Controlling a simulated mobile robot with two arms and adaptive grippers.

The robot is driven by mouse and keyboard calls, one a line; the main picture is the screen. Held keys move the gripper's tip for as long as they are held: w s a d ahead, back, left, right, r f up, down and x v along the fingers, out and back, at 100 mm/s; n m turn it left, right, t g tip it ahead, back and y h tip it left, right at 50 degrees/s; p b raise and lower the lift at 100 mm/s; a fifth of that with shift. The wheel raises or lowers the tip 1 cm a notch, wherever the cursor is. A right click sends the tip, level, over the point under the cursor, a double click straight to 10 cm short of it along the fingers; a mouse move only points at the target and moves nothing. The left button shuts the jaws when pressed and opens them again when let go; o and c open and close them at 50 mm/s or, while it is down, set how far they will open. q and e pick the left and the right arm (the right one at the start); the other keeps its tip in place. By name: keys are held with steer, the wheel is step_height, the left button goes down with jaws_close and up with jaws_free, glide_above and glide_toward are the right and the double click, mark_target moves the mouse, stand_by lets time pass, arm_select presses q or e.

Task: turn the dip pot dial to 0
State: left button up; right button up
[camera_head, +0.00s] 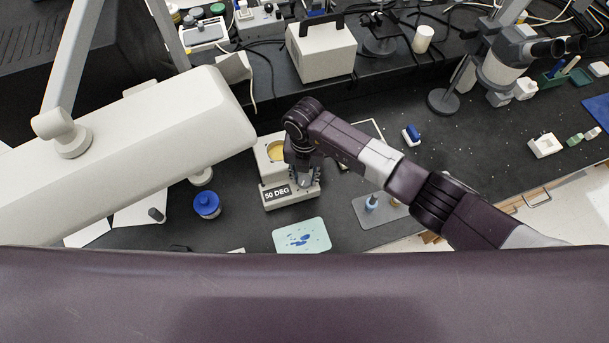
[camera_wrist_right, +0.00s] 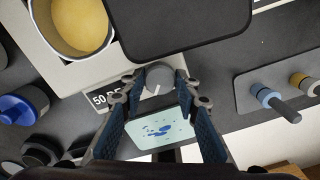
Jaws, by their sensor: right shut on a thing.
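The dip pot (camera_head: 271,199) is a pale box with a round well of yellow wax (camera_head: 275,151) and a black label reading "50 DEG". In the right wrist view, its wax well (camera_wrist_right: 80,22) is at top left and the label (camera_wrist_right: 103,99) is partly covered. The grey dial (camera_wrist_right: 160,74) with a white mark sits between the fingertips of my right gripper (camera_wrist_right: 162,88), which is shut on it. In the head view, my right gripper (camera_head: 306,181) is over the pot's front right and hides the dial. My left gripper is not in view.
A blue-lidded jar (camera_head: 207,205) stands left of the pot. A pale green mat with blue marks (camera_head: 301,237) lies in front. A grey plate with upright tools (camera_head: 372,213) is to the right. A large white lamp-like body (camera_head: 130,150) hangs over the left.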

mark_target(305, 179)
steer(key=n+b, duration=0.3)
steer(key=shift+f+n, duration=0.15)
steer(key=shift+n, duration=0.25)
steer(key=shift+n+b, duration=0.95)
steer(key=shift+n, duration=0.05)
steer(key=shift+r, duration=0.2)
steer(key=o, duration=0.9)
step_height(305, 179, up, 12)
